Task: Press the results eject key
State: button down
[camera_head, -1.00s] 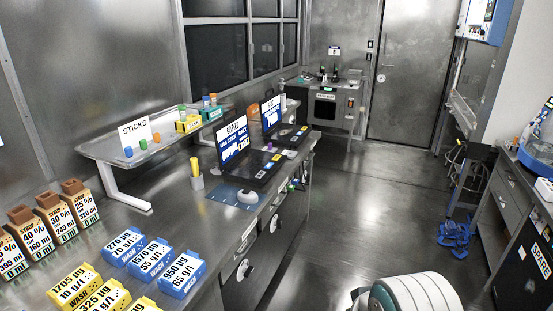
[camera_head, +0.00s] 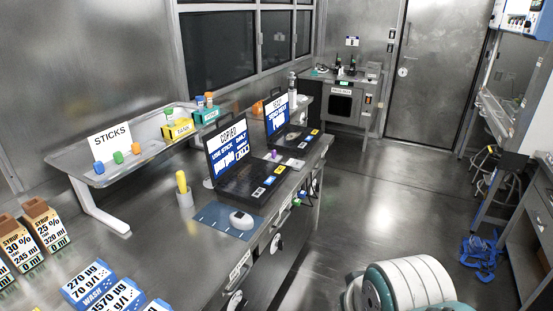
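Two open black laptops stand on the steel bench. The nearer laptop (camera_head: 236,178) shows "COPIED" and "USE STICK ONLY" on its screen (camera_head: 228,147). The farther laptop (camera_head: 284,137) has a screen (camera_head: 280,113) that seems to read "READ". Similar small patches (camera_head: 308,138) are on the farther one. Their labels are too small to read, so I cannot tell which is the results eject key. My gripper is not in view.
A mouse (camera_head: 241,220) on a blue mat (camera_head: 215,216) and a cup with a yellow-handled tool (camera_head: 184,198) stand nearby. A raised shelf (camera_head: 100,180) holds a STICKS sign (camera_head: 109,142). Blue straps (camera_head: 480,250) lie on the floor. The floor right of the bench is largely clear.

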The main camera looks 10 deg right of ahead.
aim_at(280, 168)
jog(key=i+l+u, duration=0.15)
jog(key=i+l, duration=0.5)
jog(key=i, duration=0.25)
jog(key=i+l+u, duration=0.2)
jog(key=i+l, duration=0.55)
jog(key=i, duration=0.1)
